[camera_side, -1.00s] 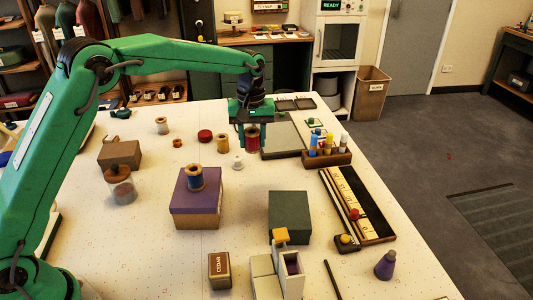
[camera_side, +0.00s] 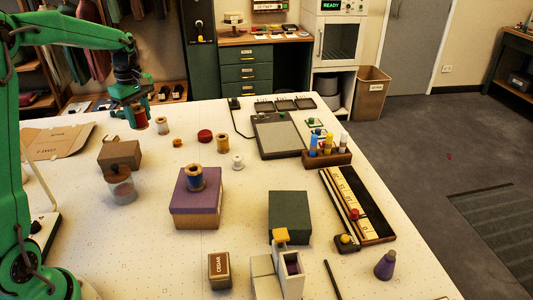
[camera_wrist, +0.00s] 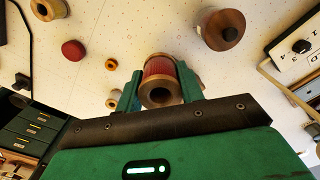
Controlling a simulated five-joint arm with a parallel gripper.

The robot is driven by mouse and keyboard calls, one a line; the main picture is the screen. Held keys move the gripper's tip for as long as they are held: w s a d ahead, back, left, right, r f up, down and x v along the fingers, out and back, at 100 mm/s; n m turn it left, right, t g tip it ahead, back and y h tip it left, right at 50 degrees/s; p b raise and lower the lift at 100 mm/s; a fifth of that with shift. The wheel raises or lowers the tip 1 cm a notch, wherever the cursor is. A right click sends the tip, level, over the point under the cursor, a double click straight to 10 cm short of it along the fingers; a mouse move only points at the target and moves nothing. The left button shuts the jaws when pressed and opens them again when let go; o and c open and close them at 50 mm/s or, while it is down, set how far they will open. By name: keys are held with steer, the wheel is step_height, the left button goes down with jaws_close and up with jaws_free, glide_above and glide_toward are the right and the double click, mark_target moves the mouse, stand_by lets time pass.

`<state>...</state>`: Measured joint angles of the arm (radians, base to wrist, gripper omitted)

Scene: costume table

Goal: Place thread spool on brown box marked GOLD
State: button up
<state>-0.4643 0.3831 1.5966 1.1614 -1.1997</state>
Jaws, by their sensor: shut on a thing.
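My gripper (camera_side: 139,116) is shut on a red thread spool (camera_side: 140,121) with wooden ends, over the far left part of the table. In the wrist view the spool (camera_wrist: 161,75) sits between my gripper's green fingers (camera_wrist: 160,92), one wooden end towards the camera. A small brown box (camera_side: 125,153) stands nearer the camera than the spool. No GOLD marking can be read on it. Another small brown box (camera_side: 219,277) at the front is marked CEDAR.
A jar with a wooden lid (camera_side: 119,190) stands before the brown box. A bare wooden spool (camera_side: 162,126) is close right of my gripper. A purple-lidded box (camera_side: 194,211) bears a blue spool (camera_side: 195,178). Flat cardboard (camera_side: 58,142) lies at the left.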

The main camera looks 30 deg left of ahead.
steer(key=shift+s+a+r+n, duration=0.1)
steer(key=shift+s+a+n, duration=0.3)
steer(key=shift+s+a, duration=0.35)
glide_above(118, 149)
step_height(118, 149, down, 7)
steer(key=shift+d, duration=0.1)
steer(key=shift+f, duration=2.05)
steer(key=o, duration=1)
steer(key=shift+f, duration=0.15)
